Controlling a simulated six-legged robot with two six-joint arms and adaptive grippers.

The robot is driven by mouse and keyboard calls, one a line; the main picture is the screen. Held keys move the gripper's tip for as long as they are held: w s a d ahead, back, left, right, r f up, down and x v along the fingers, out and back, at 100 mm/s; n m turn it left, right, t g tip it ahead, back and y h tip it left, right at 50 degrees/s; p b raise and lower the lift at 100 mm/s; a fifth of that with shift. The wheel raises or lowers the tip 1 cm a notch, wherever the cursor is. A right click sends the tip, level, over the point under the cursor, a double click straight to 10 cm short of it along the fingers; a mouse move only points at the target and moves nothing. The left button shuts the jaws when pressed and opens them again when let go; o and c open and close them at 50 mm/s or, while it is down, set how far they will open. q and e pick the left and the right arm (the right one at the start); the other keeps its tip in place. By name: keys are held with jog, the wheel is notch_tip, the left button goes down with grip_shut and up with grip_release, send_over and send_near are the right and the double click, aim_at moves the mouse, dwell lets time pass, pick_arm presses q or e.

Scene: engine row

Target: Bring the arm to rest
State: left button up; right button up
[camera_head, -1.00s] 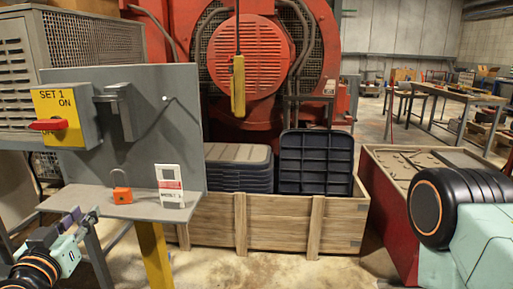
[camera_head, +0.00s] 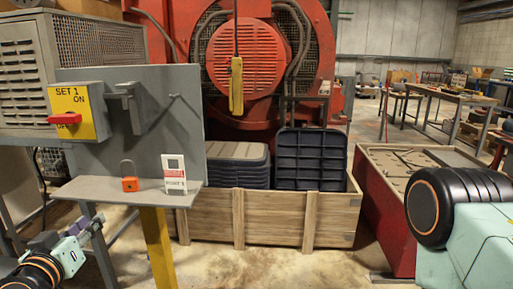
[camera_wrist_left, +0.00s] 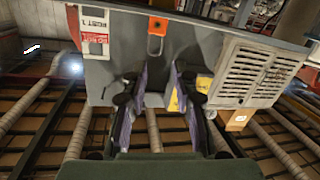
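My left gripper (camera_head: 85,232) is at the lower left in the head view, below and in front of the grey shelf (camera_head: 110,190). In the left wrist view its two purple-lined fingers (camera_wrist_left: 160,85) stand apart with nothing between them, and the shelf shows beyond them. My right arm shows only as a mint link and black joint at the right edge; its gripper is out of the picture. On the shelf are an orange padlock (camera_head: 130,184) and a white-and-red tag (camera_head: 174,175), both apart from the gripper.
A yellow switch box (camera_head: 92,112) with a red handle (camera_head: 65,119) is on the grey panel (camera_head: 185,110). A wooden crate (camera_head: 270,218) with dark trays stands centre, a red box (camera_head: 385,200) to its right. Bare floor lies in front of the crate.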

pick_arm(q)
jog(key=s+d+f+g+h, duration=0.1)
jog(key=s+d+f+g, duration=0.2)
jog(key=f, duration=0.5)
jog(key=s+d+f+g+h, duration=0.1)
jog(key=s+d+f+g, duration=0.3)
jog(key=s+f, duration=0.4)
jog(key=s+d+f+g, duration=0.4)
jog(key=s+f+g, duration=0.1)
jog(key=f, duration=0.4)
jog(key=shift+s+h, duration=0.4)
jog(key=shift+s, duration=0.3)
jog(key=s+f+m+g, duration=0.1)
jog(key=s+f, duration=0.1)
jog(key=s, duration=0.3)
jog(key=s+d+f+m+g, duration=0.1)
jog(key=s+f+g, duration=0.1)
jog(key=s, duration=0.3)
jog(key=s+d+f+m+g+y, duration=0.1)
jog(key=s+f, duration=0.2)
jog(key=s, duration=0.2)
jog(key=shift+g, duration=0.3)
jog(key=o, duration=0.3)
jog(key=shift+s+f, duration=0.1)
jog(key=shift+s, duration=0.2)
jog(key=shift+c, duration=0.5)
jog(key=shift+w, duration=0.1)
